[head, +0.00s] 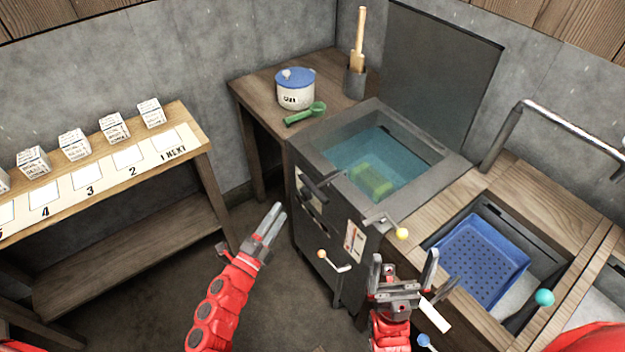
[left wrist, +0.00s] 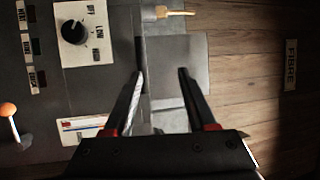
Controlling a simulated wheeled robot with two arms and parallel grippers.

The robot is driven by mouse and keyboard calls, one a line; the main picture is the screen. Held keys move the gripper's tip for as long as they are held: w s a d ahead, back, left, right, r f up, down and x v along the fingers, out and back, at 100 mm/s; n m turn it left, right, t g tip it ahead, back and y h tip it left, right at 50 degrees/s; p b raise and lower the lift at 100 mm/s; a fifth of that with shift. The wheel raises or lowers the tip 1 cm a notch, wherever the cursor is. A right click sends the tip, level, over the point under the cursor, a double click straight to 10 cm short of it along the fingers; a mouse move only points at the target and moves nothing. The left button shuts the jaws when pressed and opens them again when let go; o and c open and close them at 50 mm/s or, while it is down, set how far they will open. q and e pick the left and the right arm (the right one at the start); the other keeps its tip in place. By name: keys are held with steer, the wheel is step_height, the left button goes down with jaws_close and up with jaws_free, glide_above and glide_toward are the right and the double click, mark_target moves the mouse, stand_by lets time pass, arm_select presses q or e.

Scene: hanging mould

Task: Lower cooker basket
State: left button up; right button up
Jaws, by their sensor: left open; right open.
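The dark metal cooker (head: 325,230) stands in the middle of the head view, its open top full of blue-green water. A green block (head: 372,181) lies in the water; I cannot tell whether a basket is under it. A yellow-knobbed handle (head: 401,233) sits at the cooker's front right corner. An orange-knobbed lever (head: 322,254) is on its front. My left gripper (head: 276,215) is open and empty, left of the cooker. In the left wrist view, its open fingers (left wrist: 160,75) face the panel with the dial (left wrist: 75,32). My right gripper (head: 405,262) is open below the yellow knob.
A blue perforated basket (head: 485,262) sits in a basin at the right. A teal knob (head: 544,297) is near it. A lidded pot (head: 295,90) and green scoop (head: 306,113) are on the back table. A shelf with several small cartons (head: 113,127) stands left.

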arm_select(q)
steer(key=b+v, duration=0.1)
steer(key=v, duration=0.6)
steer(key=shift+s+a+b, duration=0.2)
steer(key=shift+b, duration=0.2)
steer(key=shift+f, duration=0.1)
stand_by(0.4)
steer(key=b+v, duration=0.2)
steer(key=v, duration=1.5)
steer(key=shift+s+b, duration=0.2)
steer(key=shift+b, duration=0.15)
